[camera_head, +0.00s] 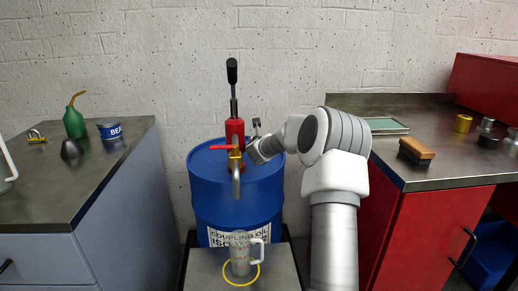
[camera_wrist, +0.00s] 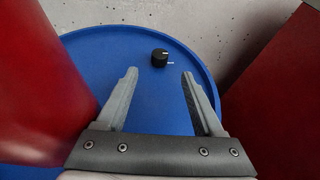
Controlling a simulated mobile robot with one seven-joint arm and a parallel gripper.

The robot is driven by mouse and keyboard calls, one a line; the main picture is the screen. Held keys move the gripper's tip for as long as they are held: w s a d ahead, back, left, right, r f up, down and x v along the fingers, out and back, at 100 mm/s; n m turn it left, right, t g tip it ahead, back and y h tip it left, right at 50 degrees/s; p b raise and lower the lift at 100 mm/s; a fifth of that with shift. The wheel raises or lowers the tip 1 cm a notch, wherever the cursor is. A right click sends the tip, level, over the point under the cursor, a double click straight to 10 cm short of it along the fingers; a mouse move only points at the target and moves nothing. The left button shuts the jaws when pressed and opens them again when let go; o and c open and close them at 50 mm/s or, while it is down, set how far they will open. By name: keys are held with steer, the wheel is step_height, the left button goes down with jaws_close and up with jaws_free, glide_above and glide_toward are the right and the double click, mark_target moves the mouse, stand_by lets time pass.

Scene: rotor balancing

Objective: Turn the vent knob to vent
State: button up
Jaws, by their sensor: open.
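The vent knob is a small black round knob (camera_wrist: 159,58) with a white line on it, on the blue drum lid (camera_wrist: 110,50). A short white mark lies on the lid just right of the knob. In the wrist view my gripper (camera_wrist: 160,75) is open and empty, its fingers either side of the knob's line but short of it. In the head view my gripper (camera_head: 257,150) is over the right part of the blue drum (camera_head: 205,190); the knob cannot be made out there.
A red hand pump (camera_head: 234,128) with a black lever and a brass tap with a red handle (camera_head: 236,152) stand on the drum. A measuring jug (camera_head: 240,254) stands below on a yellow ring. Worktops flank the drum left and right, with a brush (camera_head: 416,150) on the right one.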

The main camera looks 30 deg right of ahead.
steer(key=v, duration=0.8)
steer(key=shift+r, duration=0.1)
